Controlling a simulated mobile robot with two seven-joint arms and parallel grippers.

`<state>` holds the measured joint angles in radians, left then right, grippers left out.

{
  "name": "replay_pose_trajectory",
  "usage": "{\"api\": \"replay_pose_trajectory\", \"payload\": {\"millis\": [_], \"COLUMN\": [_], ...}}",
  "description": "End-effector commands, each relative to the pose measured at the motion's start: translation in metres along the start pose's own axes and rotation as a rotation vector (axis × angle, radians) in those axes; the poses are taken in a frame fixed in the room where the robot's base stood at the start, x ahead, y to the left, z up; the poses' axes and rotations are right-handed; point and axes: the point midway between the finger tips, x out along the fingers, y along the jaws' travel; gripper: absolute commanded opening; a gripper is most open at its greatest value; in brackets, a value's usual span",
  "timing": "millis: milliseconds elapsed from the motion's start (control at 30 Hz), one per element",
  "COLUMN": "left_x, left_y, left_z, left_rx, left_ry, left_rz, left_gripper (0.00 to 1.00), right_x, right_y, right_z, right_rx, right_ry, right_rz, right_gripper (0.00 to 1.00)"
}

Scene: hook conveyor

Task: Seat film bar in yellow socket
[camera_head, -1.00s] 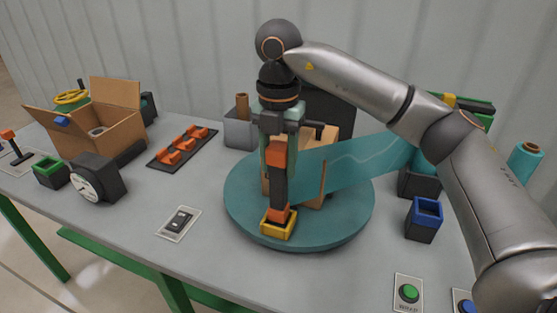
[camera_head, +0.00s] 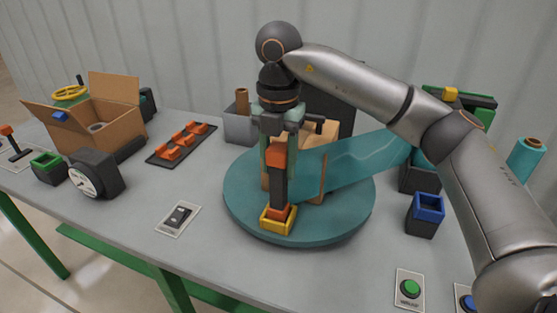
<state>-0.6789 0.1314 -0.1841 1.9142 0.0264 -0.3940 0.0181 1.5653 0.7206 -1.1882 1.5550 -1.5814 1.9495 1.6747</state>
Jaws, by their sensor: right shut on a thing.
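The film bar (camera_head: 278,188) has a dark middle with orange ends. It stands upright on the front of the teal turntable (camera_head: 245,205), with its lower end at the yellow socket (camera_head: 278,227). The end appears to sit inside the socket's rim; how deep I cannot tell. A teal translucent film (camera_head: 365,155) stretches rightward behind the bar. My right gripper (camera_head: 278,155) points down from above and is shut on the bar's upper orange end, with pale green fingers on either side. My left gripper is not in view.
A cardboard box (camera_head: 300,150) stands on the turntable behind the bar. At left are an open carton (camera_head: 118,125), a dial gauge (camera_head: 95,178) and a black rack with orange holders (camera_head: 180,145). A blue-rimmed socket (camera_head: 427,210) and a green button (camera_head: 409,289) are at right.

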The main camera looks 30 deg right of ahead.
Motion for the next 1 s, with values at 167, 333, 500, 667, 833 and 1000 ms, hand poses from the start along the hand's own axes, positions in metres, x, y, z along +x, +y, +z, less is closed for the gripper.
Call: {"api": "replay_pose_trajectory", "payload": {"millis": [167,333,500,667,833,1000], "left_x": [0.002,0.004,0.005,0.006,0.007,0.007], "left_y": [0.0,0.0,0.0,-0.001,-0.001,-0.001], "left_z": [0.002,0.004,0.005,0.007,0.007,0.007], "left_rx": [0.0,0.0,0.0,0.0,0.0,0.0], "left_ry": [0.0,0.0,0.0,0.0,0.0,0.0], "left_rz": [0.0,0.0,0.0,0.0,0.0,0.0], "left_gripper": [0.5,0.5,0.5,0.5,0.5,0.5], "right_x": [0.004,0.007,0.011,0.014,0.015,0.015], "right_y": [0.0,0.0,0.0,0.0,0.0,0.0], "right_z": [0.0,0.0,0.0,0.0,0.0,0.0], "right_rx": [0.0,0.0,0.0,0.0,0.0,0.0], "right_ry": [0.0,0.0,-0.001,-0.001,-0.001,-0.001], "right_rz": [0.001,0.001,0.001,0.001,0.001,0.001], "right_gripper": [0.0,0.0,0.0,0.0,0.0,0.56]}}
